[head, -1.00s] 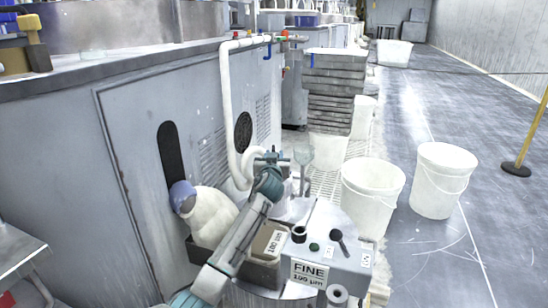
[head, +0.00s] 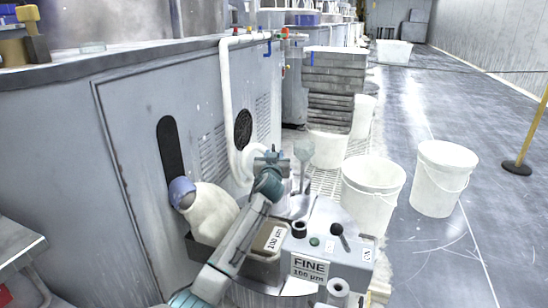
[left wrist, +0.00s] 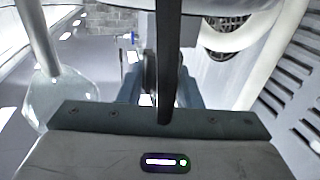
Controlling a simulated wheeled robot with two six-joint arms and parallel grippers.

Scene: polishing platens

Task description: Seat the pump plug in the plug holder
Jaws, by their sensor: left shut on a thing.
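My left gripper (head: 271,160) is raised above the back of the grey control box, beside the white pipe. In the left wrist view its fingers (left wrist: 160,85) are shut on a dark thing (left wrist: 150,72), probably the pump plug. It is mostly hidden, and I cannot make out its shape. A black strip (left wrist: 168,50) runs down the middle of that view in front of the fingers. A black ring-shaped socket (head: 299,229) sits on top of the box; I cannot tell whether it is the plug holder. My right gripper is not in view.
The control box (head: 325,255) carries a green button and a black lever (head: 341,235). A translucent funnel-like thing (head: 304,151) stands close right of my gripper. The white pipe (head: 226,100) runs along the cabinet. White buckets (head: 373,195) stand on the right.

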